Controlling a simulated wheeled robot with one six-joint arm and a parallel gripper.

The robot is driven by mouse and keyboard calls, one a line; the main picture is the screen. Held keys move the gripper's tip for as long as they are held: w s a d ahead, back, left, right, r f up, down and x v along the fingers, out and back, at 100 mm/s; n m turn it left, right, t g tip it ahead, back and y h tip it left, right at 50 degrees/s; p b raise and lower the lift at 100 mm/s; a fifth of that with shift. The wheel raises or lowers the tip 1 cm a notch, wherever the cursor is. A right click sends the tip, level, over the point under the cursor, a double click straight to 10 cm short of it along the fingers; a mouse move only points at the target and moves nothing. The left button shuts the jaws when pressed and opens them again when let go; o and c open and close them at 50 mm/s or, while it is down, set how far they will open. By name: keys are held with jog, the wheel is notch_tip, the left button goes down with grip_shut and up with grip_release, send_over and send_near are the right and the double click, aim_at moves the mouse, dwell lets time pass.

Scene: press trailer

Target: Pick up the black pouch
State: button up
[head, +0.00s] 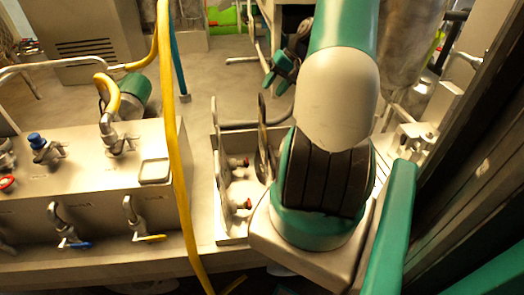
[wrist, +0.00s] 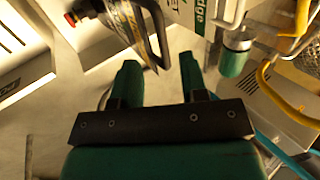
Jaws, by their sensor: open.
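My gripper (wrist: 160,78) shows in the wrist view with its two green fingers apart and nothing between them. In the head view my gripper (head: 284,66) is small, beyond the arm's pale elbow cover. I cannot clearly make out a black pouch in either view. A dark object with printed marks and a black loop (wrist: 132,24) is at the top of the wrist view, beyond the left finger and apart from it. I cannot tell whether it is the pouch. My arm hides part of the head view.
A pale metal box with valves (head: 85,185) stands at the left of the head view. A yellow hose (head: 172,140) hangs in front of it. A metal tray with red knobs (head: 229,228) is beside my arm. In the wrist view a green-and-silver cylinder (wrist: 236,58) is at upper right.

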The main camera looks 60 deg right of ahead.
aim_at(262, 98)
jog(key=shift+w+p+x, duration=0.15)
jog(key=shift+p+x, duration=0.5)
jog(key=shift+x, duration=0.9)
jog(key=shift+w+p+x, duration=0.15)
jog(key=shift+p+x, duration=0.5)
jog(key=shift+x, duration=0.9)
jog(key=shift+d+r, duration=0.1)
grip_shut()
